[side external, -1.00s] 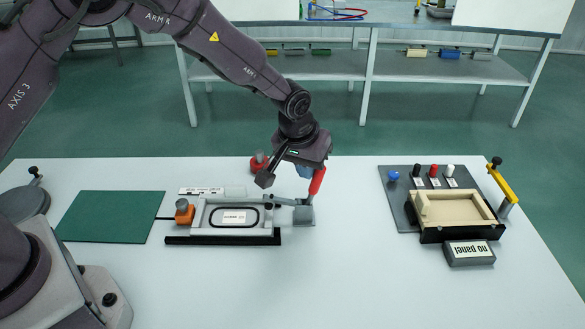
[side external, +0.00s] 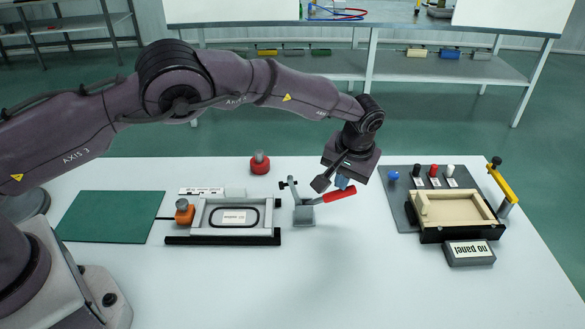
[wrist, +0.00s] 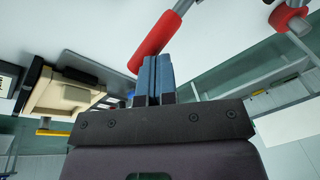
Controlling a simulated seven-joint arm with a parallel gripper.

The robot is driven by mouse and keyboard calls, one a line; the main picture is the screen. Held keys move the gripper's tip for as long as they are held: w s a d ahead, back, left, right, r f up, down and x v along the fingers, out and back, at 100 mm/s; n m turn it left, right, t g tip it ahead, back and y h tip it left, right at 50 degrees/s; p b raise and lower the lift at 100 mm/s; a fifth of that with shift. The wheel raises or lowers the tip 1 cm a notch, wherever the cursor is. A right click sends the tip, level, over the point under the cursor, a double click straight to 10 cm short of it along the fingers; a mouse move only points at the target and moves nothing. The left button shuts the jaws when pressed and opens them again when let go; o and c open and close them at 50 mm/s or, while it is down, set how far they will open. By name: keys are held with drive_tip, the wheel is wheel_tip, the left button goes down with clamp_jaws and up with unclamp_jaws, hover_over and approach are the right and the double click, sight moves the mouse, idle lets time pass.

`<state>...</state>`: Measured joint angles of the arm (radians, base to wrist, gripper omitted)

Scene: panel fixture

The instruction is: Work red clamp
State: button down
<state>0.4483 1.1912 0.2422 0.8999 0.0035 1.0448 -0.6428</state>
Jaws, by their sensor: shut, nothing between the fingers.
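The red clamp's red handle (side external: 340,193) leans low to the right from a grey metal base (side external: 304,215), just right of the panel fixture. The clamp's grey arm (side external: 294,191) stands raised, its dark tip clear of the fixture. The fixture holds a pale frame (side external: 202,217) with a black-outlined, labelled panel (side external: 234,228). My gripper (side external: 343,182) is shut and empty, just above the handle. In the wrist view, its blue fingertips (wrist: 154,60) are together beside the red handle (wrist: 152,43); I cannot tell if they touch.
A red-based knob (side external: 260,163) stands behind the clamp. An orange clamp piece (side external: 184,214) sits at the fixture's left, near a green mat (side external: 110,217). The front table is clear.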

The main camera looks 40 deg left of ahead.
drive_tip(key=shift+w+d+f, duration=0.2)
drive_tip(key=shift+w+f, duration=0.05)
drive_tip(key=shift+f, duration=0.15)
drive_tip(key=shift+f, duration=0.15)
idle(0.4)
drive_tip(key=v, duration=1.3)
drive_tip(key=shift+r, duration=0.25)
drive_tip(key=s+a+r+m+t, duration=0.1)
drive_tip(key=s+a+r, duration=0.3)
drive_tip(key=s, duration=0.7)
drive_tip(key=s+a+r+m+t+h, duration=0.1)
drive_tip(key=s+a+r+t, duration=0.1)
drive_tip(key=s+a+r, duration=0.3)
drive_tip(key=s+a+r+m+t+h, duration=0.1)
drive_tip(key=s+a+r, duration=0.4)
drive_tip(key=s, duration=1.3)
drive_tip(key=a, duration=0.4)
drive_tip(key=shift+s+a+t, duration=0.2)
drive_tip(key=shift+a+t, duration=0.1)
